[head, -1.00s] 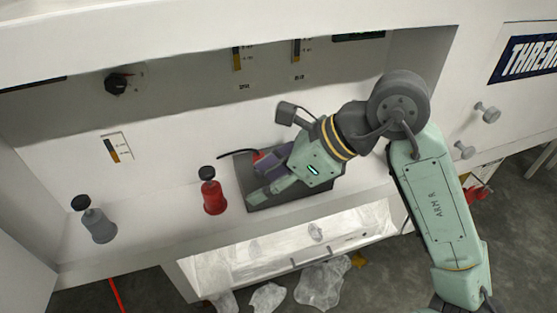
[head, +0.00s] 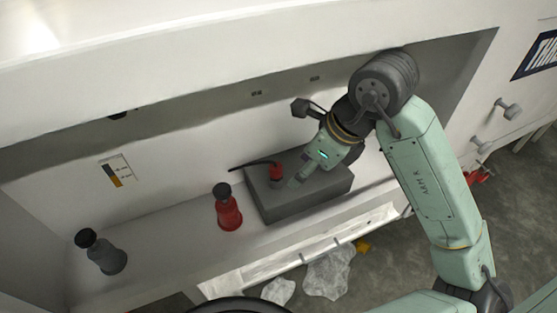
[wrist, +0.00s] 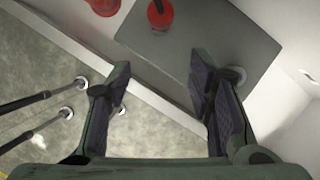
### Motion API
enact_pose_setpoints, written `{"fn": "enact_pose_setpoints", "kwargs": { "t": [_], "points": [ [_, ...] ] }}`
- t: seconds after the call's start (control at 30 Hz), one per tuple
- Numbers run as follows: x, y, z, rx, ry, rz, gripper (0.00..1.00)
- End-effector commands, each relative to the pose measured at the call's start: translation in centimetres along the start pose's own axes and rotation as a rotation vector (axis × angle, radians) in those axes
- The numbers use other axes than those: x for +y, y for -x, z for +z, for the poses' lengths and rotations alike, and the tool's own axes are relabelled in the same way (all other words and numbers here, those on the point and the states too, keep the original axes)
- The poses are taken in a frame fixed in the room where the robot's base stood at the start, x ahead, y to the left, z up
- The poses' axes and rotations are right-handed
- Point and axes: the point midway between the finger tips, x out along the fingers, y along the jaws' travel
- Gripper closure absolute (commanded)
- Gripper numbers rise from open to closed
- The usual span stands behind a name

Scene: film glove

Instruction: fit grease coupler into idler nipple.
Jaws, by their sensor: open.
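A small red fitting with a black hose (head: 276,172) stands on a grey block (head: 262,205); it looks like the grease coupler. It also shows in the wrist view at the top edge (wrist: 160,14), on the block's top (wrist: 190,42). My gripper (head: 296,182) is over the block, just right of the red fitting and apart from it. In the wrist view my gripper (wrist: 165,95) is open with nothing between the fingers. A red bottle-shaped piece with a black cap (head: 228,212) stands left of the block. I cannot tell which piece is the idler nipple.
A grey black-capped piece (head: 105,255) stands at the shelf's left end. The white shelf (head: 165,240) is clear between the two capped pieces. A white wall rises behind, with an overhang above. Clear plastic film (head: 327,272) hangs or lies below the shelf's front.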

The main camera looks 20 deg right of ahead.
Motion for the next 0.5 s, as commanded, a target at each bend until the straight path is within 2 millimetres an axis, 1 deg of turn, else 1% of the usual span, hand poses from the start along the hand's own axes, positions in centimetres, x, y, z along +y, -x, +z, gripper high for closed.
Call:
{"fn": "enact_pose_setpoints", "kwargs": {
  "t": [0.03,0.23,0.27,0.3,0.5],
  "points": [
    [0.1,0.0,1.3,-0.001,0.004,0.003,0.52],
    [0.1,-1.6,4.9,-0.001,0.004,0.003,0.52],
    [0.1,-2.1,5.0,-0.001,0.001,0.004,0.52],
    [0.1,-3.1,4.8,-0.002,-0.002,0.005,0.52],
    [0.0,-5.8,4.7,-0.002,-0.002,0.002,0.52]
  ]
}}
